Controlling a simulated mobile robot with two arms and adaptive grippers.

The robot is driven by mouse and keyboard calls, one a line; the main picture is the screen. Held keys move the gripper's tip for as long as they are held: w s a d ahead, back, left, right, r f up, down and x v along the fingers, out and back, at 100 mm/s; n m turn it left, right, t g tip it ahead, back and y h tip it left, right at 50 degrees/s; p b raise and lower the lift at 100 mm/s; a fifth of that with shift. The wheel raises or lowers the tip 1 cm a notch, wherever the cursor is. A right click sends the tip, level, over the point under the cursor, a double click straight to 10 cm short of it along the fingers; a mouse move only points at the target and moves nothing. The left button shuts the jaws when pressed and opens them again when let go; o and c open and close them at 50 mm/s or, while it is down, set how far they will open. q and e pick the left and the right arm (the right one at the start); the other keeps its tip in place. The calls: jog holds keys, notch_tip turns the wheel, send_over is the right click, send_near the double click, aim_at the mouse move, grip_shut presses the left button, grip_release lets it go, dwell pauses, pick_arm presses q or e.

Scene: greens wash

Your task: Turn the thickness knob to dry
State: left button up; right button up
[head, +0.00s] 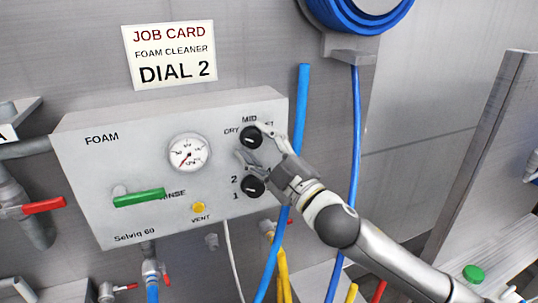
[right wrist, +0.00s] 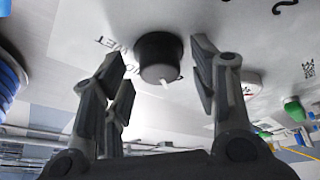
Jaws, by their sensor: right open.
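The thickness knob (head: 250,137) is a round black knob at the upper right of the grey foam panel, with DRY, MID and partly covered WET lettering around it. In the right wrist view the knob (right wrist: 160,57) shows a white mark on its lower edge, slightly right of centre; I cannot tell exactly which label it lines up with. My right gripper (head: 251,146) is open at the knob, one finger above and one below. In the right wrist view its fingers (right wrist: 158,82) stand on either side of the knob, apart from it. My left gripper is not in view.
A second black knob (head: 252,186), marked 1 and 2, sits just below. A gauge (head: 189,153), a green lever (head: 139,197) and a yellow vent button (head: 198,208) are on the panel. A blue hose (head: 301,95) runs close to the panel's right edge. A job card (head: 169,54) reads DIAL 2.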

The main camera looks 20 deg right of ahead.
jog(key=shift+s+d+f, duration=0.2)
jog(key=shift+s+f, duration=0.1)
jog(key=shift+s, duration=0.3)
jog(key=v, duration=1)
jog(key=shift+s, duration=0.25)
jog(key=shift+d, duration=0.15)
